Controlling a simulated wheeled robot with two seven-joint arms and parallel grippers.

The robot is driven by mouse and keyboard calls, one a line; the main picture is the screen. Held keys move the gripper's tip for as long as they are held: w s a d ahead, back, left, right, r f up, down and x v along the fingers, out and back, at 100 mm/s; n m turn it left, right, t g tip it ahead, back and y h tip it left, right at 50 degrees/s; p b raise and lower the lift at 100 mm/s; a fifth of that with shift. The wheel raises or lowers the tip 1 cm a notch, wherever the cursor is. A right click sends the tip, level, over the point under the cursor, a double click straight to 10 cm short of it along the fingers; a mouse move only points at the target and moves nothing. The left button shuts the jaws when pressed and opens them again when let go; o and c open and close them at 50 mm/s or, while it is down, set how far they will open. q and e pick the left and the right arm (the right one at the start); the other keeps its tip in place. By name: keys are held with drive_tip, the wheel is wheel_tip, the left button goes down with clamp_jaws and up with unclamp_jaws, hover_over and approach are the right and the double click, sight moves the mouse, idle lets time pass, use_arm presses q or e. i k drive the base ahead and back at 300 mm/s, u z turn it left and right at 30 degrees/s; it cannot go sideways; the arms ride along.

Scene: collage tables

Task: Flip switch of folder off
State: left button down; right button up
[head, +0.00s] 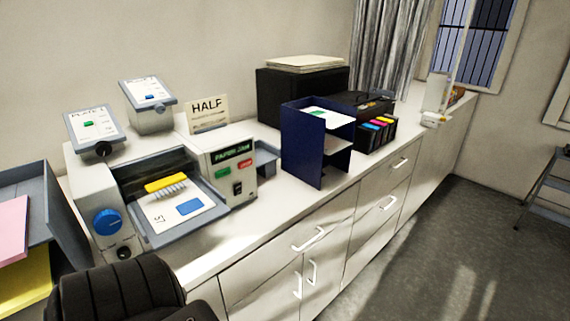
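The folder (215,160) is a white and grey machine on the counter at the left. Its front panel has a lit display (232,150) that seems to read "PAPER JAM", a green button (222,173) and a red button (245,163). A small black rocker switch (237,188) sits below them; its position is too small to tell. A printed sheet (180,213) with a blue patch lies in the folder's tray under a yellow comb-like piece (166,183). A blue knob (108,222) is on its left side.
A dark blue paper rack (316,143) stands right of the folder, with a black printer (300,95) and ink cartridges (377,130) beyond. A "HALF" sign (207,112) stands behind. Trays with pink paper (12,228) are at far left.

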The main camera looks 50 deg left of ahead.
sight(238, 188)
drive_tip(key=i, duration=1.5)
drive_tip(key=u, duration=1.8)
